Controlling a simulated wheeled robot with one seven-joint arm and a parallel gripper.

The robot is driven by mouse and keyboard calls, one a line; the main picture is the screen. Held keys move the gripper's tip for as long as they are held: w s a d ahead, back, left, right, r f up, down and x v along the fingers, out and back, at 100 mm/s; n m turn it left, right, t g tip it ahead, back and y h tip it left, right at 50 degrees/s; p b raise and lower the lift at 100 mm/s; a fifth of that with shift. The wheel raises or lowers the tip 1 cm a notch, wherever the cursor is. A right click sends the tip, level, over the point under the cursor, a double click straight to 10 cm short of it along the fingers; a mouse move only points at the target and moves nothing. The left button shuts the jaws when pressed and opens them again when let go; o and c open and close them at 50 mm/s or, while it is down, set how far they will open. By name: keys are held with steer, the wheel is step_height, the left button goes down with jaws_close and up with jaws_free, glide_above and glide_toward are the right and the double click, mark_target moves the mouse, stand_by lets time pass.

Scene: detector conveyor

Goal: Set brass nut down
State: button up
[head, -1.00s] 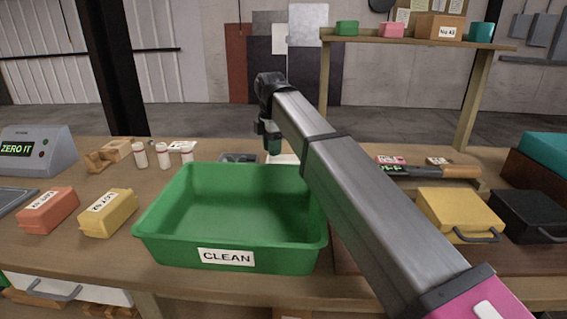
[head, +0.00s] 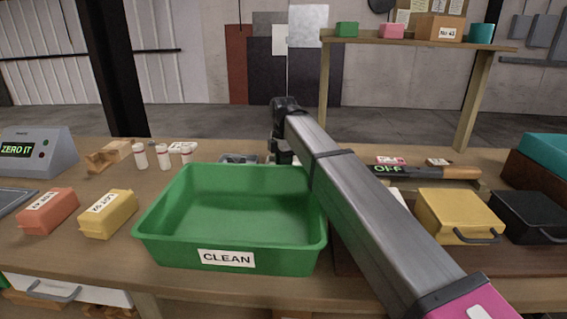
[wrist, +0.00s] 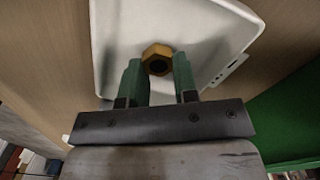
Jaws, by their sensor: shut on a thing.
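The brass nut (wrist: 158,60) is a hex nut with a dark hole. In the wrist view it sits between the two green fingers of my gripper (wrist: 158,72), which is shut on it. A white tray (wrist: 119,50) lies behind the nut in that view; I cannot tell whether the nut touches it. In the head view my gripper (head: 281,153) is low behind the green bin, and my own arm hides the nut and most of the tray there.
The green CLEAN bin (head: 229,258) stands just in front of my gripper. Yellow (head: 452,212) and black (head: 522,212) cases are to the right. A detector reading OFF (head: 388,169) lies behind them. Small white bottles (head: 163,158) stand at the left.

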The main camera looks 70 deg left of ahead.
steer(key=shift+f, duration=0.15)
steer(key=o, duration=0.9)
step_height(320, 180, up, 12)
steer(key=shift+r, duration=0.2)
steer(key=shift+d, duration=0.1)
